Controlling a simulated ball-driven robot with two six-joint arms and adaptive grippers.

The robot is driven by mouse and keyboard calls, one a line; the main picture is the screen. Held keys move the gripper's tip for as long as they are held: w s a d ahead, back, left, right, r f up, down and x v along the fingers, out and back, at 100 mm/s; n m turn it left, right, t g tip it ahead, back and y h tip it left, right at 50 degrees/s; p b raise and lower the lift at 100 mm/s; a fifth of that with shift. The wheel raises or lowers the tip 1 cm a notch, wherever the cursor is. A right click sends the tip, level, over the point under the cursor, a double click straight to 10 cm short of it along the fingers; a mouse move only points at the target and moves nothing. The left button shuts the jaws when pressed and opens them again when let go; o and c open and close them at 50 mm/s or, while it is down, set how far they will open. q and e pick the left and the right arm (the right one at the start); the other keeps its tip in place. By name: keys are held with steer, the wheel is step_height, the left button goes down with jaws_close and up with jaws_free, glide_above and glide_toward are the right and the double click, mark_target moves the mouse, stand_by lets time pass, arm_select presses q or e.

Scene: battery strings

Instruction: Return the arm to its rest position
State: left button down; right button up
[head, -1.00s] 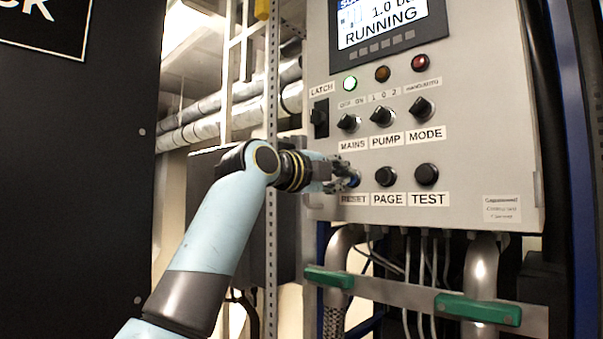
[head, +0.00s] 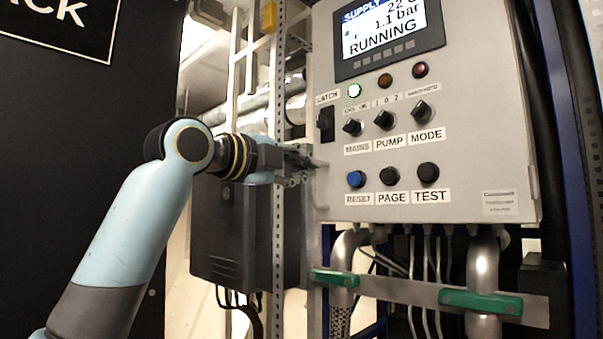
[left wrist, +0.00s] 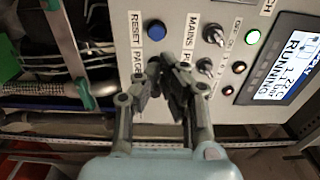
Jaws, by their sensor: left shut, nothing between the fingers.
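My left arm (head: 130,230) comes in from the lower left in the head view. Its gripper (head: 312,164) is shut and empty, just off the left edge of the grey control panel (head: 460,150). The blue RESET button (head: 355,179) is in full view to the right of the fingers, with a gap between. In the left wrist view the shut fingers (left wrist: 168,78) show in front of the panel, and the blue button (left wrist: 158,31) is beyond them. The right gripper is not in view.
The panel screen (head: 388,32) reads RUNNING and a green lamp (head: 354,91) is lit. Black knobs, a latch switch (head: 326,124) and PAGE and TEST buttons are on the panel. Pipes with green handles (head: 480,302) run below. A slotted upright (head: 279,200) stands behind the gripper.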

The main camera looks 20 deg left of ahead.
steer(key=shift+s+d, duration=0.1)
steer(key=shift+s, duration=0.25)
